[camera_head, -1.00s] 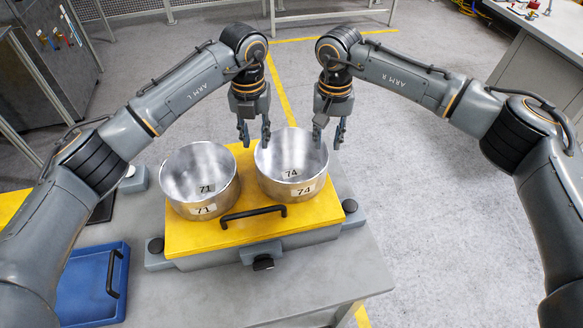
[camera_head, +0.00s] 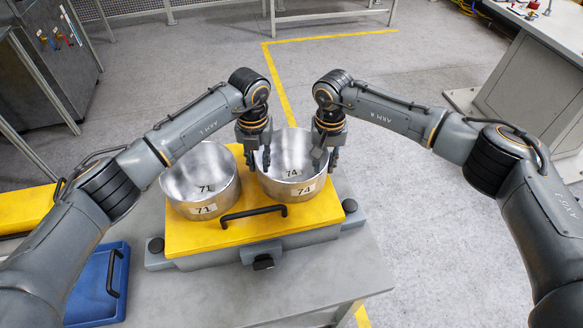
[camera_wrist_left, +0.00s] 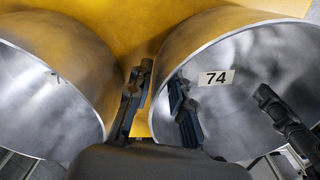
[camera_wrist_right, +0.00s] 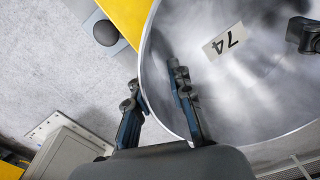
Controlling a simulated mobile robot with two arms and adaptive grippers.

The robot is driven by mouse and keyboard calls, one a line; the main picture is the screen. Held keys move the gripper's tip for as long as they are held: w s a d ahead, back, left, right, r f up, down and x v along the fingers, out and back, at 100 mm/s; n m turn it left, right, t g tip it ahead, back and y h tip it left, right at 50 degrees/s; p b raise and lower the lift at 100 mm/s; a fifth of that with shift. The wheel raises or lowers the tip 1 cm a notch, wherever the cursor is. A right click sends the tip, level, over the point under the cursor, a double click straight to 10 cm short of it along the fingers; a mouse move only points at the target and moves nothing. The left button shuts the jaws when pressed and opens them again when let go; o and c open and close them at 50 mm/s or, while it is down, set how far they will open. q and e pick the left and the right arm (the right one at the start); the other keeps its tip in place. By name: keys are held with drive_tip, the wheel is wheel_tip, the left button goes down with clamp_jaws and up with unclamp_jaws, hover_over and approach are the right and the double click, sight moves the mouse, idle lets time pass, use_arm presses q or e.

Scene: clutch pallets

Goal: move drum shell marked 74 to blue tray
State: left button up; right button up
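The drum shell marked 74 (camera_head: 290,182), an open silver pot-like shell, stands upright on the right of the yellow pallet (camera_head: 235,238). My left gripper (camera_head: 258,165) is open at its left rim. In the left wrist view, one finger is outside the wall and one inside. My right gripper (camera_head: 325,165) is open at the opposite rim. The right wrist view shows its fingers likewise on either side of the wall. Neither gripper is visibly clamped on the wall. The blue tray (camera_head: 86,278) lies at lower left, partly hidden by my left arm.
The drum shell marked 71 (camera_head: 201,183) stands close on the left of shell 74, leaving a narrow gap where a left finger is. The pallet has a black front handle (camera_head: 253,212). The grey table (camera_head: 215,290) is clear in front.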

use_arm(q)
clamp_jaws()
use_arm(e)
clamp_jaws()
use_arm(q)
drive_tip(key=shift+r, duration=0.15)
use_arm(e)
drive_tip(key=shift+w+r, duration=0.1)
drive_tip(key=shift+r, duration=0.05)
